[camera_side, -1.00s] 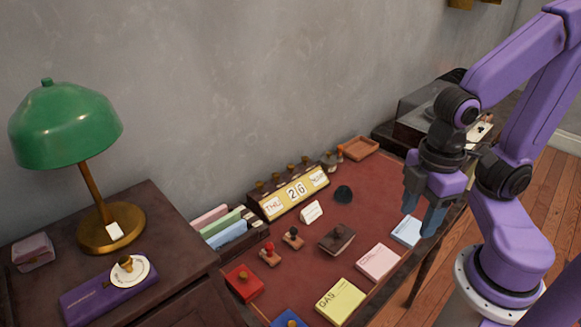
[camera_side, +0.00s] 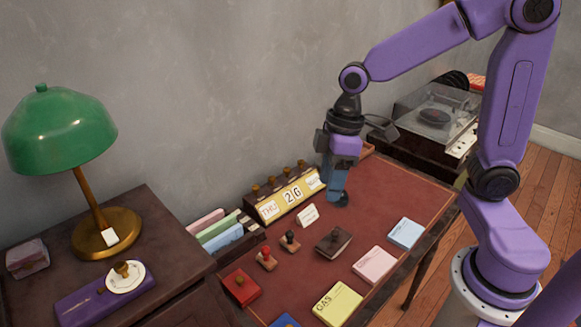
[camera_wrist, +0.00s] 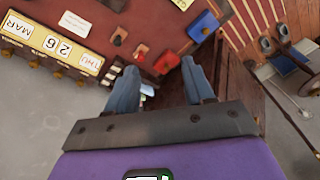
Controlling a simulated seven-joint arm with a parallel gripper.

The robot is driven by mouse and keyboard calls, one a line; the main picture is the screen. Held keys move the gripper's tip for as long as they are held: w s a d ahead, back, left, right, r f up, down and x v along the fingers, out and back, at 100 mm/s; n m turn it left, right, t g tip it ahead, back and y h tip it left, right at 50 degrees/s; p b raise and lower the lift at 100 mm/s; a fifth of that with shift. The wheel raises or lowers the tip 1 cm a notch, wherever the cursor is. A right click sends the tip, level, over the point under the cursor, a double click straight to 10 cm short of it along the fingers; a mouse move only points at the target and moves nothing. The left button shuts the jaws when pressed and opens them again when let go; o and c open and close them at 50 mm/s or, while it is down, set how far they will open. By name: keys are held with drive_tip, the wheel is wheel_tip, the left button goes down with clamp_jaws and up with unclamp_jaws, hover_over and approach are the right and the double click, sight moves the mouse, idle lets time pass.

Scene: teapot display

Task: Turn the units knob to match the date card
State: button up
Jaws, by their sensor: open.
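The yellow-faced desk calendar (camera_side: 290,197) stands at the back of the red desk top and reads THU, 26 and a month. In the wrist view the calendar (camera_wrist: 52,42) appears upside down at upper left, and the month reads MAR. Several brass knobs (camera_side: 287,174) line its top; the units knob is among them. The small white date card (camera_side: 307,215) stands in front of it; its print is too small to read. My gripper (camera_side: 335,192) is open and empty, pointing down beside the calendar's right end. Its spread fingers show in the wrist view (camera_wrist: 160,86).
A dark round object (camera_side: 342,200) lies close by my fingertips. Stamps (camera_side: 266,259), a dark brown block (camera_side: 333,240) and coloured pads (camera_side: 374,265) lie in front. A card file (camera_side: 222,233) adjoins the calendar's left end. The wall is close behind.

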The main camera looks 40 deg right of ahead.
drive_tip(key=w+d+m, duration=0.1)
drive_tip(key=w+d, duration=0.2)
drive_tip(key=w, duration=0.5)
drive_tip(key=m+t, duration=0.3)
hover_over(287, 169)
drive_tip(key=s+d, duration=0.4)
drive_tip(key=s, duration=0.2)
wheel_tip(287, 169, down, 5)
drive_tip(key=x, duration=1.7)
drive_tip(key=shift+w+a+f, duration=0.1)
drive_tip(key=shift+w+a, duration=0.15)
clamp_jaws()
